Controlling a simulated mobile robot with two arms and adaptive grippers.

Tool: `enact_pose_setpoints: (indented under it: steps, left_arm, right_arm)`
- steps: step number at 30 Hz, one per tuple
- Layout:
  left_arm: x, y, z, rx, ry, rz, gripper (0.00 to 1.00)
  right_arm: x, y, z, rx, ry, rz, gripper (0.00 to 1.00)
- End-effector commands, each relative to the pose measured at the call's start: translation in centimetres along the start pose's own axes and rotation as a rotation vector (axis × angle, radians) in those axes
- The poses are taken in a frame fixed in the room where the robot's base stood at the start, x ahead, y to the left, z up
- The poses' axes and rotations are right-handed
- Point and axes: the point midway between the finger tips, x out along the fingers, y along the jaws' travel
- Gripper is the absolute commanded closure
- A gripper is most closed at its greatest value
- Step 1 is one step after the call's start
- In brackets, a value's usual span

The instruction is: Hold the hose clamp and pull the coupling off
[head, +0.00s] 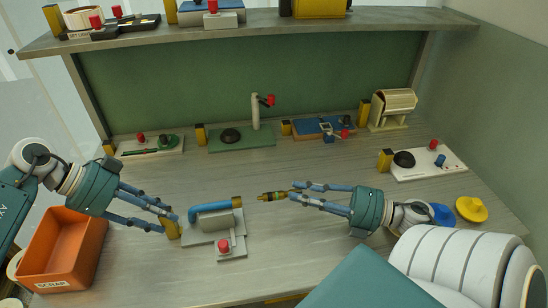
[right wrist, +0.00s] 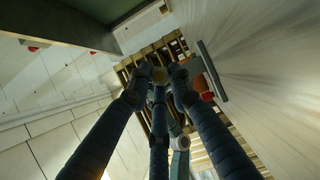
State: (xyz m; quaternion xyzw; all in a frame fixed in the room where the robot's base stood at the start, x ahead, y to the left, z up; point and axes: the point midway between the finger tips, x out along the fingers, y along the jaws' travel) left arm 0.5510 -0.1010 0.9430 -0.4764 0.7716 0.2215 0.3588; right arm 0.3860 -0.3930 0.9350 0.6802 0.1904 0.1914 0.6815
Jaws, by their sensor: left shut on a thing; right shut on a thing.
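The hose clamp (head: 214,221) is a grey block on a grey base plate at the front of the bench. A blue hose (head: 208,208) runs through it, with an orange band at its right end. The small brass coupling (head: 271,197) is to the right of the hose end, with a visible gap between them.
A red knob (head: 224,246) sits on the clamp's front plate. An orange scrap bin (head: 66,248) stands at the left. Several other fixtures line the bench's back, and a white panel (head: 428,160) lies at the right.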

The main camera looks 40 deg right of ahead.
Motion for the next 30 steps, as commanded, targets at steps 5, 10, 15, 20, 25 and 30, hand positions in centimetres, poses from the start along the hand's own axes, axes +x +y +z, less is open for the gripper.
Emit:
enact_pose_setpoints:
  steps: [5,10,15,20,25,30]
  left_arm:
    - [0.0,0.0,0.1,0.0,-0.002,-0.001,0.45]
    - [0.0,0.0,0.1,0.0,-0.001,-0.001,0.45]
    - [-0.3,0.0,0.1,0.0,-0.002,-0.001,0.45]
    - [-2.2,-0.1,0.1,-0.001,-0.002,-0.004,0.45]
    - [-5.9,-0.1,0.1,-0.002,-0.003,-0.004,0.45]
    - [-9.3,-0.1,0.1,-0.001,-0.003,-0.004,0.45]
  right_arm:
    - [0.0,0.0,0.0,0.0,0.0,0.001,1.0]
    - [0.0,0.0,0.0,0.0,0.0,0.001,1.0]
    - [0.0,0.0,0.0,0.0,0.0,0.001,1.0]
    - [0.0,0.0,0.0,0.0,0.0,0.001,1.0]
    - [0.0,0.0,0.0,0.0,0.0,0.001,1.0]
    - [0.0,0.0,0.0,0.0,0.0,0.001,1.0]
